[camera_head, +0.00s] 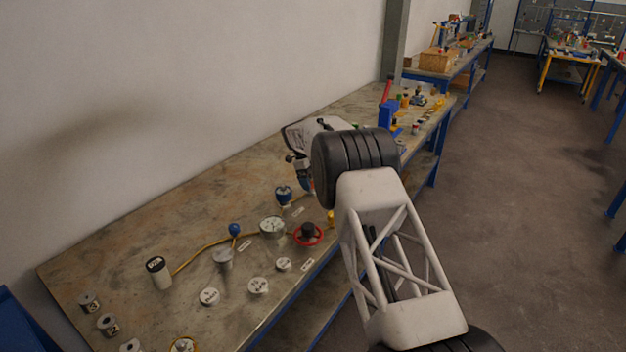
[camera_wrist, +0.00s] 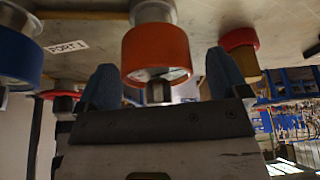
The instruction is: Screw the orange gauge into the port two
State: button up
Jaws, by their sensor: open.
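The orange gauge (camera_wrist: 155,48) shows in the wrist view as a thick orange ring with a pale face and a metal hex stub. A grey cylindrical part is behind it, toward the bench. My gripper (camera_wrist: 164,82) is open, with one blue-grey fingertip on each side of the gauge's near end; I cannot tell whether they touch it. A "PORT 1" label (camera_wrist: 67,47) lies to the left, beside a blue round part (camera_wrist: 18,55). I cannot pick out port two; the bench labels are too small to read in the head view. My arm hides the gauge there.
A red-topped part (camera_wrist: 239,39) is right of the gripper. The bench's back left is clear.

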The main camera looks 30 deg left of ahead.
jog(key=shift+v, duration=3.8)
jog(key=shift+d+n, duration=0.1)
jog(key=shift+n, duration=0.2)
jog(key=shift+c, duration=0.3)
